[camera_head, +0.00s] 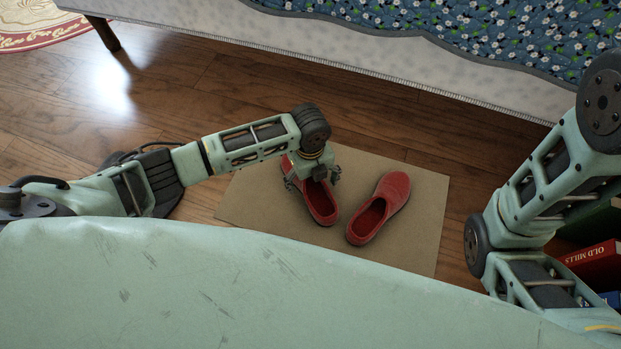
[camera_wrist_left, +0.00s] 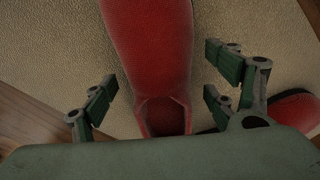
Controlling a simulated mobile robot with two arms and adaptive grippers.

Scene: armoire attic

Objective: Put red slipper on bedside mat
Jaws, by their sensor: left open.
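Two red slippers lie side by side on the tan bedside mat (camera_head: 420,240). The left red slipper (camera_head: 322,207) is partly hidden under my left gripper (camera_head: 314,183). The right red slipper (camera_head: 380,208) lies in full view, apart from the left one. In the left wrist view, the left red slipper (camera_wrist_left: 150,50) lies between the open fingers of my left gripper (camera_wrist_left: 160,95), and the mat (camera_wrist_left: 50,50) shows around it. Part of the other red slipper (camera_wrist_left: 295,108) shows at the right edge. My right gripper is out of view.
A bed with a floral blue quilt (camera_head: 480,30) and pale side stands behind the mat. Books (camera_head: 592,262) stand at the right, beside my right arm. A round patterned rug (camera_head: 38,25) is at the far left. Bare wooden floor (camera_head: 180,75) lies left of the mat.

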